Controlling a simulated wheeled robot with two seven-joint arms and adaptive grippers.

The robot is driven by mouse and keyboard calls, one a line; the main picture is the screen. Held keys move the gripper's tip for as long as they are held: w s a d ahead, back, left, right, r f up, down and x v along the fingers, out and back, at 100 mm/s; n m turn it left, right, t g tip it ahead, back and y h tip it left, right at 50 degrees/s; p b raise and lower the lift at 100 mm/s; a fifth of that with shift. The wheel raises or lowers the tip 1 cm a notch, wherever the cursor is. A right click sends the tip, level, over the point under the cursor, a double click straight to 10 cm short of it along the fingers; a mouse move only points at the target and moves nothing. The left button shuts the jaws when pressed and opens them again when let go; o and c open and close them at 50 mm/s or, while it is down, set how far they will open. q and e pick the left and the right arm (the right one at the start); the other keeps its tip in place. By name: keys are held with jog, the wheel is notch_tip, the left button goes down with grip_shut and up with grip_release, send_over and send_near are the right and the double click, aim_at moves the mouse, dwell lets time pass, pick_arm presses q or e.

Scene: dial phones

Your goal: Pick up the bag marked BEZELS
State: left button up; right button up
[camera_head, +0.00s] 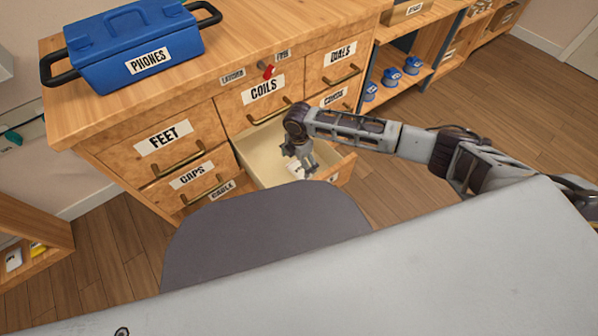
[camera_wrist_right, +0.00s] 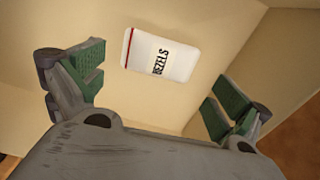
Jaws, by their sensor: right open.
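The bag marked BEZELS (camera_wrist_right: 161,55) is a white packet with black lettering and a red stripe along one end. In the right wrist view it lies flat on the cream floor of an open drawer, between and beyond the fingers. My right gripper (camera_wrist_right: 165,93) is open and empty, its green-padded fingers spread wide. In the head view my right gripper (camera_head: 302,172) points down into the open drawer (camera_head: 258,167), above a small white patch that is partly hidden. I cannot read that patch there. My left gripper is not in view.
The wooden cabinet has closed drawers marked FEET (camera_head: 163,140), CAPS (camera_head: 191,176), COILS (camera_head: 264,89) and DIALS (camera_head: 343,52). A blue PHONES case (camera_head: 130,45) stands on top. The drawer walls surround my right gripper closely. Blue spools (camera_head: 391,76) sit on a shelf at right.

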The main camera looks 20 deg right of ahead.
aim_at(299, 169)
jog(key=shift+f, duration=0.1)
jog(key=shift+w+f+b, duration=0.1)
jog(key=shift+f+b, duration=1.7)
jog(key=shift+f, duration=0.7)
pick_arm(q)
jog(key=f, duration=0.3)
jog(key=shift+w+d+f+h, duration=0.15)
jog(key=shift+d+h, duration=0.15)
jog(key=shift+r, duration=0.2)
pick_arm(e)
jog(key=shift+c, duration=0.3)
jog(key=c, duration=0.8)
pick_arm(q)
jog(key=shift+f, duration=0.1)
pick_arm(e)
jog(key=shift+r, duration=0.15)
